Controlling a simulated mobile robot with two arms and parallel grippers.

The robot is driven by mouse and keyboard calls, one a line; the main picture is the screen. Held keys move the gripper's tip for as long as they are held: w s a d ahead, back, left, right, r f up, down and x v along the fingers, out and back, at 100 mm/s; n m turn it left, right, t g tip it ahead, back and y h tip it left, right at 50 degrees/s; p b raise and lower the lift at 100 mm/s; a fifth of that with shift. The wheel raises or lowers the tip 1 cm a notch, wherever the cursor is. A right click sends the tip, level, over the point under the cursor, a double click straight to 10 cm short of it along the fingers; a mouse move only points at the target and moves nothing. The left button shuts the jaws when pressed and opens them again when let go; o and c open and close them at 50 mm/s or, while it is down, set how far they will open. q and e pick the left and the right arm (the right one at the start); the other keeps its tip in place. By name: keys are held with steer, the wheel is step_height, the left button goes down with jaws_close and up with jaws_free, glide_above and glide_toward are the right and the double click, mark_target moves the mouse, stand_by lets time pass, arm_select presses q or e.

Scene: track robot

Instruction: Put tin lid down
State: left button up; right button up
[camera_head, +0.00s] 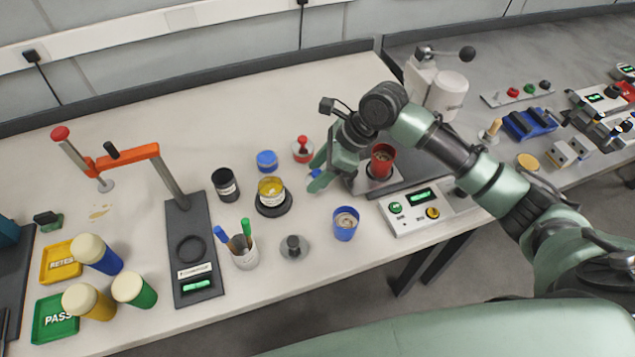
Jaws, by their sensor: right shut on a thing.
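My right gripper (318,181) reaches in from the right and is low over the middle of the bench, its fingers pointing left. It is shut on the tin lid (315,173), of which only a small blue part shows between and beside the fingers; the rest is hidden. I cannot tell whether the lid touches the bench. An open blue tin (345,223) stands just below and right of the gripper. My left gripper is not in view.
Left of the gripper are a yellow-filled beaker (271,190) on a dark round base, a blue round item (267,160) and a red-topped item (302,148). A pen cup (244,250) and a grey knobbed weight (294,247) stand nearer the front. A control box (430,208) is right.

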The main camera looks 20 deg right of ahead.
step_height(320, 180, down, 4)
steer(key=shift+s+f, duration=0.1)
steer(key=shift+f, duration=0.05)
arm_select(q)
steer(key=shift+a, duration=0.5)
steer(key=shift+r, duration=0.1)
arm_select(e)
steer(key=o, duration=1.3)
steer(key=shift+f, duration=0.1)
steer(key=shift+r, duration=0.2)
steer(key=v, duration=1.2)
